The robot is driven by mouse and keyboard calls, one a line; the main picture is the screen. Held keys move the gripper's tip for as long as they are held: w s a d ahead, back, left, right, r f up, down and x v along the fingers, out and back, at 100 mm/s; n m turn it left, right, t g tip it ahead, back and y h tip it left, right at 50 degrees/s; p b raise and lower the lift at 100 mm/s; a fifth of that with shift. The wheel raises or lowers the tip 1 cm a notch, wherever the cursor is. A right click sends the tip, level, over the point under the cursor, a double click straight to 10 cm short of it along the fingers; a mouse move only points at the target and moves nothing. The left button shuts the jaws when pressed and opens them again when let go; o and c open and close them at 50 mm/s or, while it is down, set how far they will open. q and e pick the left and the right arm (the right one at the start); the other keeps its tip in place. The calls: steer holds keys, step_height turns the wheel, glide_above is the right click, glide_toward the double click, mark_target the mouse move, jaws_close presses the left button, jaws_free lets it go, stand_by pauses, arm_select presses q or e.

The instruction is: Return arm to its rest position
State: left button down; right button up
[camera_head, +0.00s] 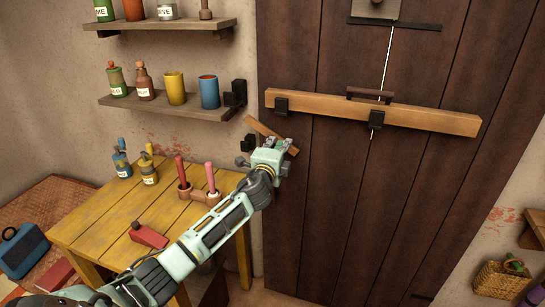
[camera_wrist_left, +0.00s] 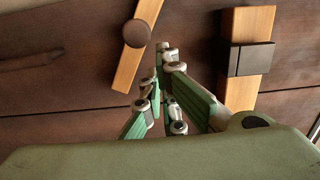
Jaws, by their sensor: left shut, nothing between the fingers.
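My left arm (camera_head: 215,230) reaches up from the bottom left of the head view, past the yellow table. My left gripper (camera_head: 285,142) is shut and empty, in front of the left edge of the dark plank door (camera_head: 335,200). Just behind it is a short tilted wooden latch (camera_head: 262,128), partly hidden by the gripper; I cannot tell whether they touch. In the left wrist view the gripper's fingers (camera_wrist_left: 164,50) come together between a wooden piece with a round dark knob (camera_wrist_left: 137,33) and a wooden piece under a dark bracket (camera_wrist_left: 250,58). My right gripper is not in view.
A long wooden bar (camera_head: 430,116) lies across the door in dark brackets. The yellow table (camera_head: 110,222) holds small bottles, a stand with red-handled pieces (camera_head: 198,190) and a red block (camera_head: 148,235). Shelves (camera_head: 165,104) with cups and bottles hang above. A basket (camera_head: 500,280) stands at lower right.

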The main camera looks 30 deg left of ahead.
arm_select(q)
steer(key=v, duration=0.7)
steer(key=shift+r+b, duration=0.2)
steer(key=shift+b, duration=0.2)
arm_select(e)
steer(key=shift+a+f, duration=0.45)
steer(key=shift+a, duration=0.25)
